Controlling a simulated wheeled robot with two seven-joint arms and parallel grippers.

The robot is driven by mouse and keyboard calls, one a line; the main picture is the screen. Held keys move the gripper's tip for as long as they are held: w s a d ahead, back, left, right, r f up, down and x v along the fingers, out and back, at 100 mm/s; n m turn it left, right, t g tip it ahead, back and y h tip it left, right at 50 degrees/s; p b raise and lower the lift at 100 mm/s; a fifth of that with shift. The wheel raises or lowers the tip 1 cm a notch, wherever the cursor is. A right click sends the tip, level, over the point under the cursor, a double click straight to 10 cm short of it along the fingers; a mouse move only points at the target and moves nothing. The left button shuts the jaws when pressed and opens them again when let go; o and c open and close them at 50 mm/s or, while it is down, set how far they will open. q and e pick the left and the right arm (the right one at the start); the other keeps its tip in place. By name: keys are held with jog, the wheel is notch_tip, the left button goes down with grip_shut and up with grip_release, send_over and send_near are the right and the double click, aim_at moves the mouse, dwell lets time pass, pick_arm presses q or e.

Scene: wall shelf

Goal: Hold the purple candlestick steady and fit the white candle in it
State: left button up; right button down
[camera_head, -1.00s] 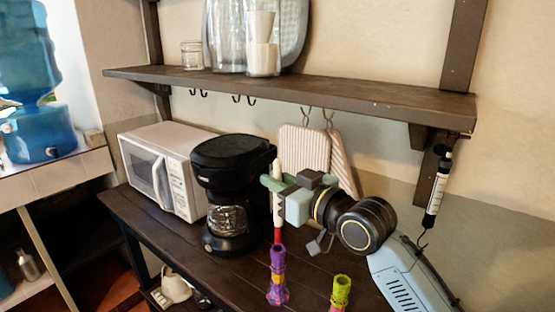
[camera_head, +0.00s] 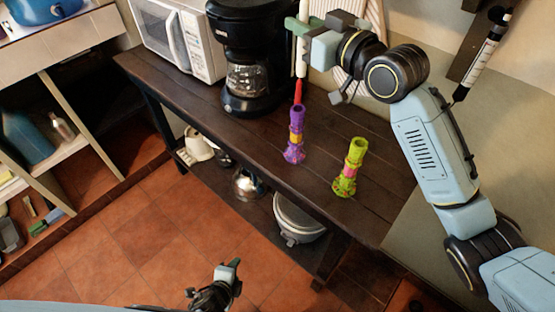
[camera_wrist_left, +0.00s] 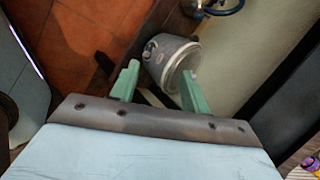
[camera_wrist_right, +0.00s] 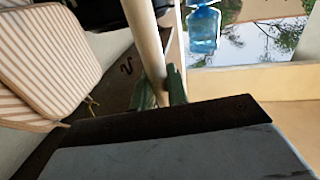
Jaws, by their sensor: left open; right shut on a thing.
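The purple candlestick (camera_head: 295,148), with an orange-yellow band, stands upright on the dark wooden table. The white candle (camera_head: 300,68) is upright with a red lower end, just above the candlestick's top in the head view; I cannot tell whether they touch. My right gripper (camera_head: 301,28) is shut on the candle's upper part, which also shows in the right wrist view (camera_wrist_right: 146,40). My left gripper (camera_head: 229,272) is open and empty, low in front of the table, away from the candlestick. In the left wrist view its fingers (camera_wrist_left: 158,82) are spread with floor and a pot behind.
A green-yellow candlestick (camera_head: 349,168) stands to the right of the purple one. The black coffee maker (camera_head: 247,60) and white microwave (camera_head: 180,40) stand at the back left. Pots (camera_head: 298,220) sit on the lower shelf. The table's front is clear.

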pick_arm(q)
jog(key=w+d+r+m+t+h, duration=0.1)
jog(key=w+d+r+m+t, duration=0.3)
jog(key=w+r, duration=0.35)
jog(key=m+t+h, duration=0.3)
jog(key=m+t, duration=0.2)
jog(key=m, duration=1.1)
send_near(295, 138)
jog(key=x, duration=1.1)
jog(key=shift+w, duration=0.1)
jog(key=shift+c, duration=0.4)
grip_shut()
